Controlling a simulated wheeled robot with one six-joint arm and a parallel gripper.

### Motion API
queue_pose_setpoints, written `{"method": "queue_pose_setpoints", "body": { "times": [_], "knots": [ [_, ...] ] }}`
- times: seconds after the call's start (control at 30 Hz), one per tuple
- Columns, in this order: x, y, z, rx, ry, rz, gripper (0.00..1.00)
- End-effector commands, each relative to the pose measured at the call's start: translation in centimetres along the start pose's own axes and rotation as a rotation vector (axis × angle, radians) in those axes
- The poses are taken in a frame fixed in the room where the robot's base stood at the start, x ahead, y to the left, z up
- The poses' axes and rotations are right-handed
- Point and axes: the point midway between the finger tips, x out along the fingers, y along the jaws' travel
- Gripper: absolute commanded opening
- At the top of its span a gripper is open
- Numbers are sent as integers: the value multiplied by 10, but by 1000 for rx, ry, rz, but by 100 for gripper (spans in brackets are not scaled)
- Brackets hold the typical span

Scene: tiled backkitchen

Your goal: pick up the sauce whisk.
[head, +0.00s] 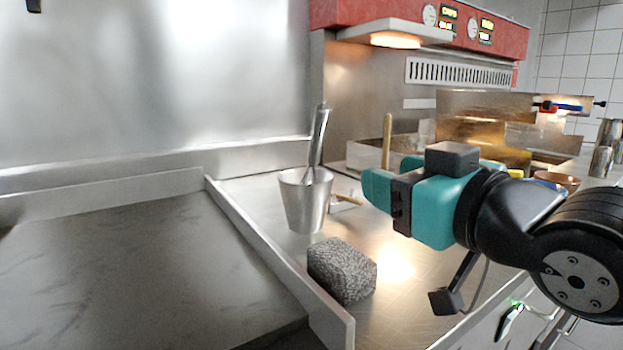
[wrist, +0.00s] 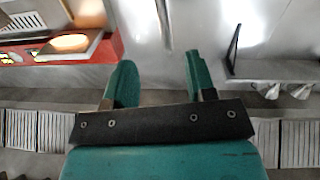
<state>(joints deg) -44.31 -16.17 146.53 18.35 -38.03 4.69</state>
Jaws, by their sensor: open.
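The sauce whisk (head: 319,138) stands handle up, slightly tilted, in a metal cup (head: 305,203) on the steel counter in the head view. Its lower end is hidden inside the cup. My gripper (head: 388,175) is to the right of the cup and whisk in the picture, apart from them, with its fingers pointing left. In the wrist view my gripper (wrist: 160,75) has its two teal fingers spread with nothing held between them. A thin grey upright shape shows beyond the fingers there; I cannot tell for sure that it is the whisk handle.
A rough grey block (head: 342,270) sits in front of the cup. A raised metal edge (head: 270,245) runs along the counter's left. A wooden handle (head: 387,140) stands behind my gripper. A red-topped hood (head: 430,25) hangs above. Bare counter lies right of the block.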

Motion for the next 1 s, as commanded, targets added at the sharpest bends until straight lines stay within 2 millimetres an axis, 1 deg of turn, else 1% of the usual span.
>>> {"method": "queue_pose_setpoints", "body": {
  "times": [0.1, 0.23, 0.57, 0.73, 0.8, 0.9, 1.0],
  "knots": [
    [11, -3, -7, -7, 15, -5, 51],
    [29, -6, -11, -7, 11, -11, 51],
    [53, -9, -12, -8, 11, -19, 51],
    [76, -8, -10, -7, 10, -15, 51],
    [91, -7, -11, -5, 13, -12, 51],
    [107, -6, -10, -4, 14, -10, 51],
    [118, -7, -9, -4, 15, -12, 51]
  ]
}}
